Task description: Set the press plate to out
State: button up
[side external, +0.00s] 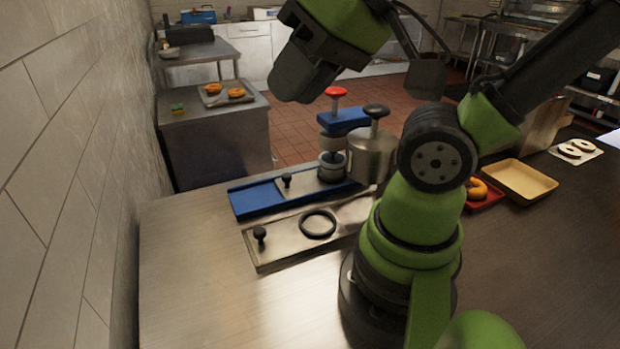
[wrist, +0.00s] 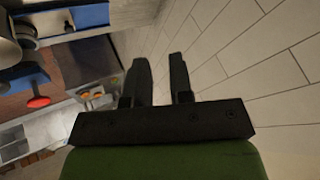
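A blue press (side external: 345,121) with a red knob (side external: 335,92) stands behind the arm. A steel plate (side external: 308,184) with a small black knob (side external: 287,181) lies on its long blue base (side external: 252,199); its right end runs under the press. I take this as the press plate. In the wrist view, the red knob (wrist: 38,102) and blue base (wrist: 88,16) show at the left. My gripper (side external: 290,88) is raised above and left of the press, touching nothing. In the wrist view its fingers (wrist: 160,75) are apart with nothing between them.
A steel pot (side external: 372,155) with a black lid knob stands right of the press. A steel board (side external: 285,243) with a black ring (side external: 318,223) lies in front. A tan tray (side external: 520,180) is at right. A tiled wall (side external: 60,170) bounds the left; the left counter is clear.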

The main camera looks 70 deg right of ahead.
jog(key=o, duration=0.5)
jog(key=w+d, duration=0.1)
jog(key=w+d+m+g, duration=0.1)
jog(key=w, duration=0.1)
jog(key=w+d+m+h, duration=0.1)
jog(key=shift+w+f, duration=0.35)
jog(key=shift+w, duration=0.05)
jog(key=shift+c, duration=0.2)
jog(key=m+g+h, duration=0.1)
jog(key=m+g, duration=0.5)
jog(key=m, duration=0.1)
send_over(286, 174)
notch_tip(286, 174, down, 18)
jog(key=shift+s+f, duration=0.1)
jog(key=shift+f, duration=0.1)
notch_tip(286, 174, down, 10)
jog(key=shift+r, duration=0.1)
